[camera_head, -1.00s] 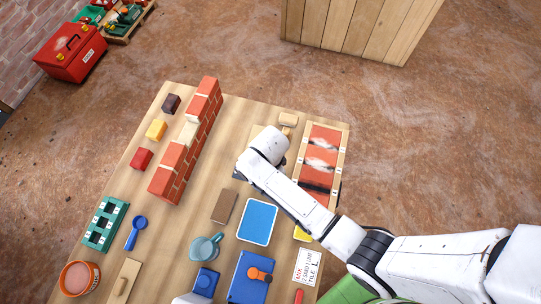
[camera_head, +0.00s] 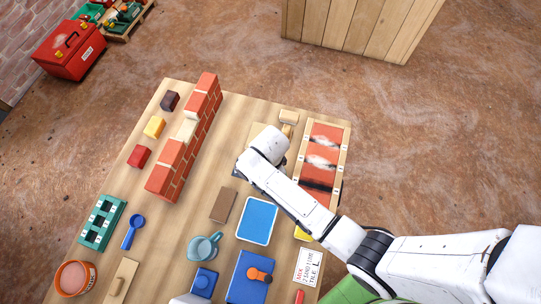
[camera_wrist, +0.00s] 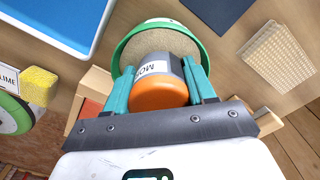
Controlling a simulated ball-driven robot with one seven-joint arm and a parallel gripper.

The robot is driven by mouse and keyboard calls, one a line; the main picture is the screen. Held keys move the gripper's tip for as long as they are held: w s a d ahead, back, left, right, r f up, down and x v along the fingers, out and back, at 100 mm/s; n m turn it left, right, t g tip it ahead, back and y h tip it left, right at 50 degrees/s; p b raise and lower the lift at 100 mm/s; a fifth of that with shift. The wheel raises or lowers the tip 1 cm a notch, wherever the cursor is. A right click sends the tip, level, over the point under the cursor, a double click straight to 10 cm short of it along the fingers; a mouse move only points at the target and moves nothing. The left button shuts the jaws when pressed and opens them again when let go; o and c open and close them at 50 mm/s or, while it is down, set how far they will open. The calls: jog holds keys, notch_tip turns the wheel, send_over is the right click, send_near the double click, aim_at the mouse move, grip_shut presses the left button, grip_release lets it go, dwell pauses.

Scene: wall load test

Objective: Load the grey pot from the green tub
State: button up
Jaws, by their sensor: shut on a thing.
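In the wrist view, my gripper (camera_wrist: 159,70) has its two teal fingers closed on the sides of the grey pot (camera_wrist: 176,42). The pot is a short cylinder with a white label, partly readable as "MO", and an orange end facing the camera. Its far end overlaps the green tub (camera_wrist: 119,54), which has a green rim and sandy-coloured contents. I cannot tell whether the pot touches the contents. In the head view my arm hides the gripper, the pot and the tub.
A brick wall (camera_head: 173,168) stands on the table left of my arm. A wooden frame with brick panels (camera_head: 321,165) lies right of it. A blue tray (camera_head: 257,220), a brown block (camera_head: 223,205) and a teal mug (camera_head: 205,247) lie nearer. Bare table shows between wall and arm.

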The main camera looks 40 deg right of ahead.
jog(key=shift+f, duration=0.55)
dwell(1.8)
notch_tip(320, 180, up, 7)
jog(key=p, duration=0.7)
jog(key=shift+r, duration=0.1)
dwell(0.6)
